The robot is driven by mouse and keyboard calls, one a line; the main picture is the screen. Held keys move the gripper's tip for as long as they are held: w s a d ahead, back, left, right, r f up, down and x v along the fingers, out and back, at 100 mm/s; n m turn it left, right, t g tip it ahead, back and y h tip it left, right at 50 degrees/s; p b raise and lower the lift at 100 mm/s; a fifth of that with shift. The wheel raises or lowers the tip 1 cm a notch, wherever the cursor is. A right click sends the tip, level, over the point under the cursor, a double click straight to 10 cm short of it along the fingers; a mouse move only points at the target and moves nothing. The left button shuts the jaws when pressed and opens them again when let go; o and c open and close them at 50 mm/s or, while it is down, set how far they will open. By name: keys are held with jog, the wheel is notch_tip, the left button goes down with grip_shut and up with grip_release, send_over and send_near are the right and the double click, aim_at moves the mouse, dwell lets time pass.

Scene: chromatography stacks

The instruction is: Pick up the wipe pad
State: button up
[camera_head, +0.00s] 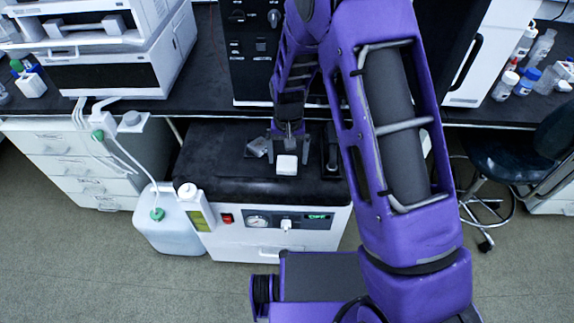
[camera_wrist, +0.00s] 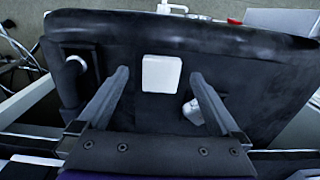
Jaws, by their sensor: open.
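The wipe pad (camera_head: 286,165) looks like a small white square block on the black top of a low white cabinet. In the wrist view the white pad (camera_wrist: 161,73) lies flat, beyond and between the fingertips. My gripper (camera_head: 289,152) points down close over the cabinet top, right by the pad. Its two fingers (camera_wrist: 160,76) are spread apart with nothing held between them. I cannot tell from these views how high the fingertips are above the surface.
A small clear and grey item (camera_wrist: 194,111) lies beside the right finger in the wrist view. A dark fixture with a pale knob (camera_wrist: 75,66) stands at left there. A white jug (camera_head: 165,222) with tubing stands left of the cabinet. The black cabinet top (camera_head: 215,165) has free room.

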aim_at(287, 167)
jog(key=f, duration=0.4)
jog(key=shift+w+a+f, duration=0.15)
jog(key=shift+w+f, duration=0.05)
jog(key=shift+f, duration=0.05)
jog(key=shift+c, duration=0.3)
jog(key=c, duration=1.3)
notch_tip(287, 167, up, 10)
jog(key=shift+r+p, duration=0.1)
jog(key=shift+p, duration=0.25)
jog(key=shift+c, duration=0.2)
jog(key=o, duration=0.7)
jog(key=c, duration=0.4)
